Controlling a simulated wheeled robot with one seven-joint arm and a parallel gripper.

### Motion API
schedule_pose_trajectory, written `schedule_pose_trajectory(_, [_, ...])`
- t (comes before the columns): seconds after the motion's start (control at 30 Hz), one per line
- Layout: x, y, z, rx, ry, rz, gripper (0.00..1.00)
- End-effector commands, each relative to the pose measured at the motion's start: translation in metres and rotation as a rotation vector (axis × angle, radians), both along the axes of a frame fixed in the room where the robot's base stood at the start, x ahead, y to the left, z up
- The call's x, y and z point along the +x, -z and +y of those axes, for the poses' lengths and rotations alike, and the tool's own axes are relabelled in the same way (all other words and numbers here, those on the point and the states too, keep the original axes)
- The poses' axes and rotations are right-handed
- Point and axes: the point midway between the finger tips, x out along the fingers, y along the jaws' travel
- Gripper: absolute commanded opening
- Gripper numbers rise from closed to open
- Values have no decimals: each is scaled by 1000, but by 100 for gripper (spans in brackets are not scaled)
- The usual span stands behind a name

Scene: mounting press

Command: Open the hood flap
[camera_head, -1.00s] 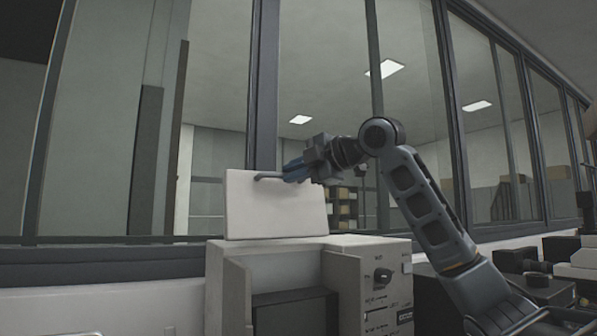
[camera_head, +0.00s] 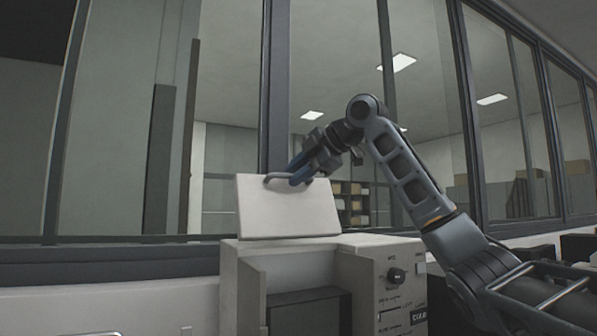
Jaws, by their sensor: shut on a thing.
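The hood flap (camera_head: 289,212) is a pale flat panel raised at a steep angle at the back of the mounting press (camera_head: 290,262). A dark bar handle (camera_head: 284,177) sits along its top edge. My gripper (camera_head: 297,176) comes from the right and its blue fingers are shut on the handle. The exact grip on the bar is partly hidden by the fingers.
The press front has a dark recess (camera_head: 308,312) and a control panel with a black knob (camera_head: 396,276) on the right. A window wall with dark frames (camera_head: 276,90) stands close behind the flap and arm.

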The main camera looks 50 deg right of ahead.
Motion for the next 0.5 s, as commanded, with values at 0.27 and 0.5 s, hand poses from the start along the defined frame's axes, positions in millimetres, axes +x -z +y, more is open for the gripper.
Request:
schedule_pose_trajectory(0.27, [-1, -18, 0, -11, 5, -41, 25])
schedule_pose_trajectory(0.5, [-3, -18, 0, -10, 5, -42, 25])
